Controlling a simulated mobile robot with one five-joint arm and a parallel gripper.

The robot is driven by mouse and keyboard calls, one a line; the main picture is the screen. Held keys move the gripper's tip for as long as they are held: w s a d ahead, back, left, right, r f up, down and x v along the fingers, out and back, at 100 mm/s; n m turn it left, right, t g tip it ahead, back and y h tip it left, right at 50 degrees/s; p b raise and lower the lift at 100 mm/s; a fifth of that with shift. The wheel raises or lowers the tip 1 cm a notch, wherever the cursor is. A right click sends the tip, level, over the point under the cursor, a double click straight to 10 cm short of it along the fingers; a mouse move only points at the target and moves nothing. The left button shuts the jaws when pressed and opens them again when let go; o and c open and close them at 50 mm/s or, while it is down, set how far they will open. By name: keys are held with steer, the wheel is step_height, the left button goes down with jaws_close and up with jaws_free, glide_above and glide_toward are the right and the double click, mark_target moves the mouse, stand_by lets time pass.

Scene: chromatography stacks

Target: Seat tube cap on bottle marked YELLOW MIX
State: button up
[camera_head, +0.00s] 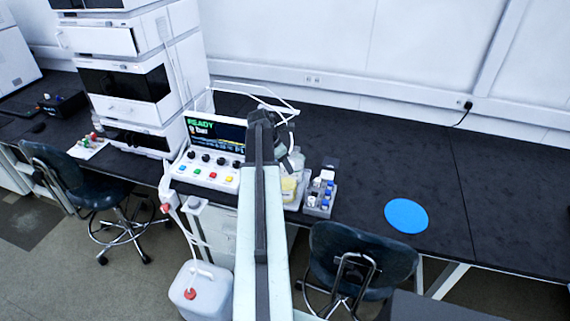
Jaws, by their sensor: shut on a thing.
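My arm reaches up the middle of the view, and my gripper (287,131) is at its far end, above the bench. It is shut on the tube cap, which is mostly hidden by the gripper; white tubing (262,98) arcs to it from the instrument stack. A bottle with yellow contents (289,189) stands just below the gripper, in front of a clear bottle shape (297,158). My arm partly covers the yellow bottle, and its label is too small to read. The cap appears above the bottles and apart from the yellow one.
A control panel with a READY screen (216,131) stands left of my arm. A grey rack of small vials (320,196) is right of the bottles. A blue disc (406,215) lies on the otherwise clear right bench. Chairs and a white jug (203,292) stand in front.

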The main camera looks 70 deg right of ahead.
steer(key=shift+f+b, duration=0.35)
steer(key=shift+f, duration=0.1)
steer(key=o, duration=1.5)
steer(key=o, duration=0.4)
steer(key=shift+r, duration=0.1)
